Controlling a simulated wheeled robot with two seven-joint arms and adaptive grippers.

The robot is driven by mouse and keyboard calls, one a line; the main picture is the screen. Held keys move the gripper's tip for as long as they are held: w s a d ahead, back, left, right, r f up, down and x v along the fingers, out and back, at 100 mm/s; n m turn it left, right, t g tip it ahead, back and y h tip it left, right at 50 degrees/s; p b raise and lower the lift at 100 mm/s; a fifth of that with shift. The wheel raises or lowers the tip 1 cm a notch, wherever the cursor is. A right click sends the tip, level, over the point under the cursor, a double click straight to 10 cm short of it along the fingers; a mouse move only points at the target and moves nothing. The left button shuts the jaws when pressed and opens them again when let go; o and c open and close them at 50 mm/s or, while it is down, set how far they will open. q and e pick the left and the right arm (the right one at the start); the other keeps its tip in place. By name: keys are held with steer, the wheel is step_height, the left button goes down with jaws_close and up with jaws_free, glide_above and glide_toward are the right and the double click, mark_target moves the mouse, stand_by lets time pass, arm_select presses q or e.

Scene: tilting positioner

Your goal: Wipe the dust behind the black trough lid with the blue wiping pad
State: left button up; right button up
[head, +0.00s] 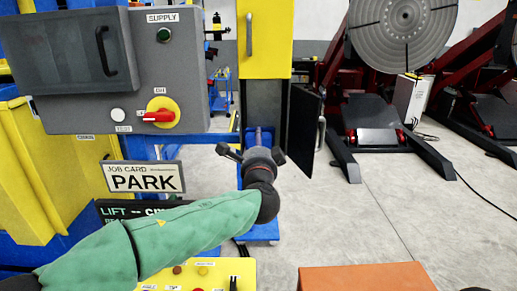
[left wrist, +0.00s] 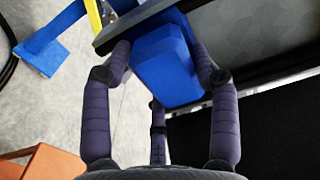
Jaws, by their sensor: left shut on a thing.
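My left gripper (head: 257,148) reaches in under the yellow cover, in front of the dark trough opening (head: 264,102). The black trough lid (head: 303,130) stands swung open to its right, with a pale handle on its outer edge. In the left wrist view the gripper's fingers are shut on the blue wiping pad (left wrist: 165,62), a blue block. The pad's far end is at a dark edge; I cannot tell whether they touch. A dark, finely speckled surface (left wrist: 255,32) lies beyond the pad, perhaps dusty. In the head view the pad is mostly hidden by the gripper.
A grey control box (head: 85,70) with a red and yellow switch stands left of the opening. A PARK sign (head: 143,178) hangs below it. An orange surface (head: 365,277) is at the bottom. Open floor (head: 345,220) lies to the right.

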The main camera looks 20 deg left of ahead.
arm_select(q)
steer(key=shift+f, duration=0.1)
steer(key=b+v, duration=0.3)
steer(key=v, duration=0.3)
stand_by(0.6)
steer(key=shift+s, duration=0.15)
steer(key=shift+b+v, duration=0.5)
steer(key=shift+v, duration=0.9)
